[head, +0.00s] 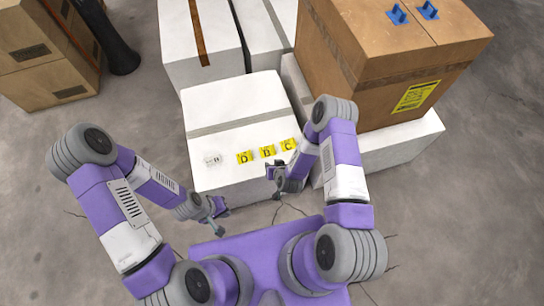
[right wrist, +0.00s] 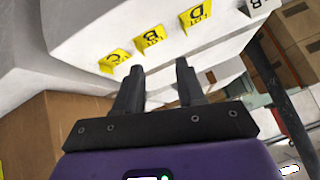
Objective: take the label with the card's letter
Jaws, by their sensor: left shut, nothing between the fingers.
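Three yellow labels lie in a row on the low white box (head: 238,105): the D label (head: 244,157), the B label (head: 267,151) and the C label (head: 288,145). A small white card (head: 212,160) lies left of them; its letter looks like B. The right wrist view shows the C label (right wrist: 113,61), B label (right wrist: 149,36), D label (right wrist: 196,15) and part of the card (right wrist: 258,5). My right gripper (right wrist: 160,68) is open and empty, its fingers apart, by the box's front edge near the labels. My left gripper (head: 216,221) is shut and empty in front of the box.
A large brown carton (head: 380,60) with blue pieces (head: 398,14) on top stands at right on another white box (head: 405,143). More white boxes (head: 205,50) stand behind. Brown cartons (head: 40,60) are at far left. The floor at left is free.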

